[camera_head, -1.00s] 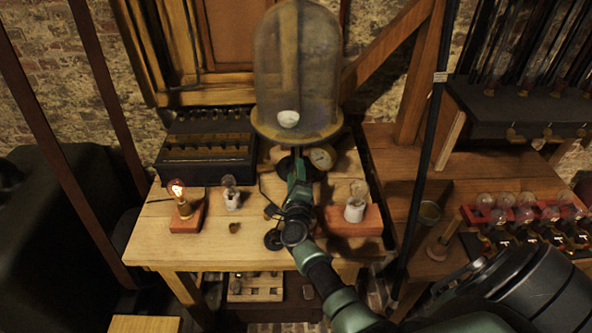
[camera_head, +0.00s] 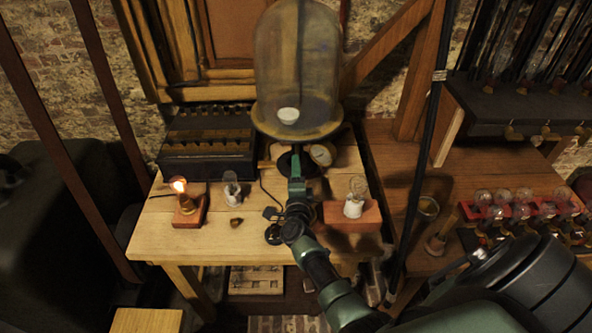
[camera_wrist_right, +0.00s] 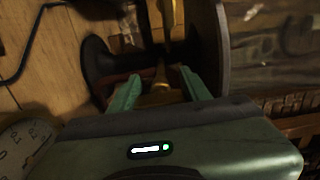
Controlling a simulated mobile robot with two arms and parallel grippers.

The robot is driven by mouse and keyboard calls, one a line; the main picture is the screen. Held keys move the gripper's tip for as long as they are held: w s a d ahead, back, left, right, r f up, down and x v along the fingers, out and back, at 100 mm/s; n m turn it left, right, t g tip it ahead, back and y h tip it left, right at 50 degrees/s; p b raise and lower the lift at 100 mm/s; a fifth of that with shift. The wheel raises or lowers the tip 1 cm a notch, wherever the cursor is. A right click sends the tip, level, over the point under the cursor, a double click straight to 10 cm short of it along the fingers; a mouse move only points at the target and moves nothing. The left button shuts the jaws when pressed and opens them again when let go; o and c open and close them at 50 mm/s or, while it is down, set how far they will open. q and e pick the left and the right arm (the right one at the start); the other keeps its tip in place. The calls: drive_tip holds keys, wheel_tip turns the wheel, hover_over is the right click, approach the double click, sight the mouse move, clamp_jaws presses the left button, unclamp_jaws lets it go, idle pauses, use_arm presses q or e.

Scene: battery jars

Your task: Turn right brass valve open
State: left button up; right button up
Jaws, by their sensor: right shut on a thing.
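A glass bell jar (camera_head: 297,60) stands on a round plate at the back of the wooden table, with a small white cup (camera_head: 288,115) inside. My right gripper (camera_head: 296,158) reaches under the plate's front edge. In the right wrist view, the green fingers of my right gripper (camera_wrist_right: 157,76) are closed around a brass valve (camera_wrist_right: 160,92), with a brass stem (camera_wrist_right: 168,25) beyond it. The fingers hide part of the valve, so its exact angle is unclear. In the head view, the valve is hidden by the gripper. My left gripper is not in view.
A round gauge (camera_head: 321,154) sits close to the right of the gripper; it also shows in the right wrist view (camera_wrist_right: 25,145). A bulb on a red block (camera_head: 365,214) stands right of my arm. A lit bulb (camera_head: 179,185) stands at the left.

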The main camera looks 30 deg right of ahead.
drive_tip(key=o, duration=1.4)
drive_tip(key=shift+a, duration=0.1)
drive_tip(key=shift+c, duration=0.2)
drive_tip(key=b+v, duration=0.1)
drive_tip(key=v, duration=0.6)
drive_tip(key=shift+s+a, duration=0.2)
drive_tip(key=shift+s, duration=0.15)
